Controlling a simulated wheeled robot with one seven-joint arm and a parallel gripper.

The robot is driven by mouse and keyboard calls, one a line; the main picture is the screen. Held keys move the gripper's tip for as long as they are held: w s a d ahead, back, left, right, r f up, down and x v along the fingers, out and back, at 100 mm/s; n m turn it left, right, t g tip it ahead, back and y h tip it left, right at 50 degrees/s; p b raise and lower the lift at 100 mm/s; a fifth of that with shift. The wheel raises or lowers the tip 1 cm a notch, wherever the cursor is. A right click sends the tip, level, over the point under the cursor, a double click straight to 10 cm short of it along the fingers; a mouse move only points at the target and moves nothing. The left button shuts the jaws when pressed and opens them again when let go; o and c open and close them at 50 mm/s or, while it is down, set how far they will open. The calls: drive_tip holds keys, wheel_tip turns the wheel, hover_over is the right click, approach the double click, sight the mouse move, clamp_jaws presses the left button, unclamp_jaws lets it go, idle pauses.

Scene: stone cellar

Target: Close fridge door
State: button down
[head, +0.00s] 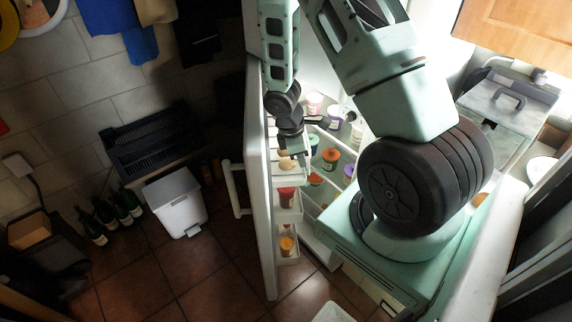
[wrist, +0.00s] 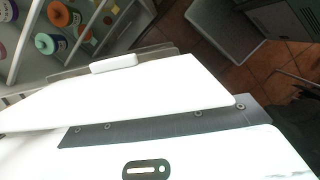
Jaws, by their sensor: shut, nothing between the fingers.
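The fridge door (head: 260,200) stands open in the head view, seen nearly edge-on as a tall white panel. Its handle (head: 235,190) is on the left, outer side. Door shelves holding jars are on its right, inner side. The fridge interior, with several colourful tubs (head: 331,157), lies to the right of the door. My gripper (head: 298,156) is shut and empty at the inner side of the door, by the upper door shelves; contact with the door cannot be told. Tubs (wrist: 48,43) also show in the wrist view, where pale surfaces fill the lower part.
A white bin (head: 176,203) stands on the tiled floor left of the door, with dark bottles (head: 112,213) and a black rack (head: 150,140) by the wall. Floor between bin and door looks clear. A metal box (head: 505,105) is at the upper right.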

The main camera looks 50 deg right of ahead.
drive_tip(key=shift+s+d+n, duration=0.2)
drive_tip(key=shift+s+d, duration=0.15)
drive_tip(key=shift+d, duration=0.45)
drive_tip(key=shift+s+d+n, duration=0.2)
drive_tip(key=shift+s+d, duration=0.1)
drive_tip(key=shift+d, duration=0.45)
drive_tip(key=shift+a, duration=0.1)
